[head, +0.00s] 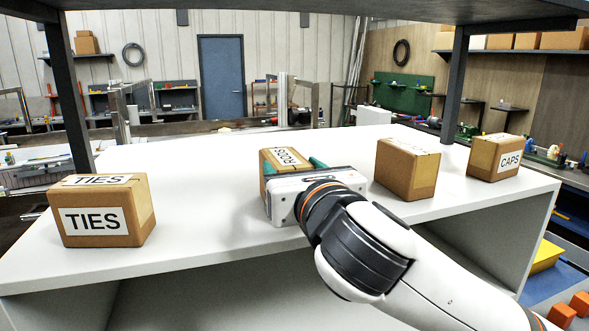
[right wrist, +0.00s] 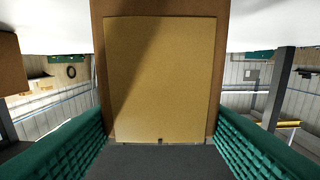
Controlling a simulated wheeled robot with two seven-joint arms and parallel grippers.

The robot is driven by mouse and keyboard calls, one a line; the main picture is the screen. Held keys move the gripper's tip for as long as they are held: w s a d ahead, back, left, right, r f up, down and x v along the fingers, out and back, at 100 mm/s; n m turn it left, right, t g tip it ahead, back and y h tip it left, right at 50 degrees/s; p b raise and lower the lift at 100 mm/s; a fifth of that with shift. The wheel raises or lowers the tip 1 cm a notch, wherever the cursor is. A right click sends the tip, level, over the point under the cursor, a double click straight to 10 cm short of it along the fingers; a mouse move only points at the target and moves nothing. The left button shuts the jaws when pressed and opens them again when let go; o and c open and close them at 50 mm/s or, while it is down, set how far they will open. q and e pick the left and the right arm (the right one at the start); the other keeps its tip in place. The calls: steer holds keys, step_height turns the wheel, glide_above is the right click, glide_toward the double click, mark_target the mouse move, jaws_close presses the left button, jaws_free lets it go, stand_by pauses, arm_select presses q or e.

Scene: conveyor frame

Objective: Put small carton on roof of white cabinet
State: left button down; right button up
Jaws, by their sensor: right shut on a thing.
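The white cabinet's roof (head: 205,205) spreads wide across the head view. My right gripper (head: 293,164) is shut on a small brown carton marked RODS (head: 283,156), with a green finger on each side of it. The carton is over the middle of the roof, partly hidden by the gripper; I cannot tell whether its underside touches the roof. In the right wrist view the carton (right wrist: 160,80) fills the space between the green finger pads (right wrist: 160,140). My left gripper is not in view.
On the roof stand a TIES carton (head: 100,211) at left, a carton with no readable label (head: 407,170) right of my gripper, and a CAPS carton (head: 494,158) at far right. Dark posts (head: 68,95) and an overhead shelf (head: 300,8) frame the space. Bare roof lies left of my gripper.

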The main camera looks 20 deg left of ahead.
steer(key=o, duration=1.3)
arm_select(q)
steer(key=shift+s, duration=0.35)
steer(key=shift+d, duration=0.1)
arm_select(e)
steer(key=shift+s+d, duration=0.1)
steer(key=shift+s, duration=0.05)
arm_select(q)
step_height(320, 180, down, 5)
steer(key=b, duration=0.4)
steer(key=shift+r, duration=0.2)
arm_select(e)
steer(key=v, duration=1.1)
steer(key=shift+s+d, duration=0.2)
steer(key=shift+s, duration=0.05)
